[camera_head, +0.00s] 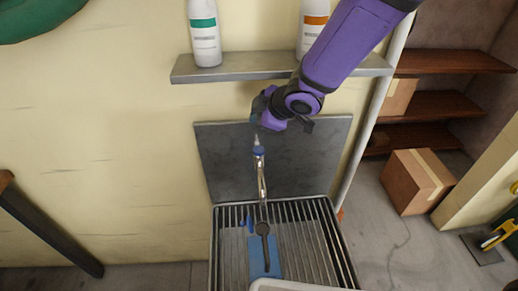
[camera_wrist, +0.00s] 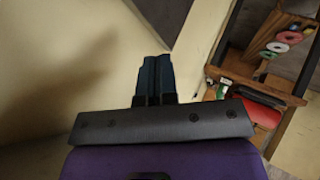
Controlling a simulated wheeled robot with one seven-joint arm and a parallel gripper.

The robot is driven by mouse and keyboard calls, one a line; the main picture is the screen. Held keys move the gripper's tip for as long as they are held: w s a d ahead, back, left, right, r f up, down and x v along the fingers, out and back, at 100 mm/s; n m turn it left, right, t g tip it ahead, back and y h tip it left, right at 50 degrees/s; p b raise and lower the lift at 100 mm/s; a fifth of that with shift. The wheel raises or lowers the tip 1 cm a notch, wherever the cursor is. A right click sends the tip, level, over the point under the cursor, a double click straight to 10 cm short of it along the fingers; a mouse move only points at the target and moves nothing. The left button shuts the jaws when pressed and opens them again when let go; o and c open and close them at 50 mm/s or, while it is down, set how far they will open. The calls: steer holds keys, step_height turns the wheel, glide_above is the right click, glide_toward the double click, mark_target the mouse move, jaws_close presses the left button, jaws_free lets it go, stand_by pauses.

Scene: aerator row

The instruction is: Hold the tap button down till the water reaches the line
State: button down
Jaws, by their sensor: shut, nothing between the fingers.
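The tap (camera_head: 262,185) is a slim chrome post standing at the back of a slatted metal drain tray (camera_head: 345,262). It has a blue collar and a pale tip near its top; I cannot tell which part is the button. My gripper (camera_head: 254,118) is above the tap's top, close to the wall, and looks apart from it. In the wrist view its dark fingers (camera_wrist: 154,62) are together with nothing between them. The tap is not in the wrist view. No water, fill line or clearly recognisable vessel shows.
A pale rim (camera_head: 290,286) is cut off at the bottom. A wall shelf (camera_head: 235,69) with two bottles is behind my arm. A cardboard box (camera_head: 415,182) stands right.

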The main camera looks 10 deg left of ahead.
mark_target(258, 151)
steer(key=shift+s+f, duration=0.1)
steer(key=shift+f, duration=3.55)
steer(key=shift+f, duration=0.1)
steer(key=shift+f, duration=0.3)
steer(key=shift+f, duration=0.55)
stand_by(3.4)
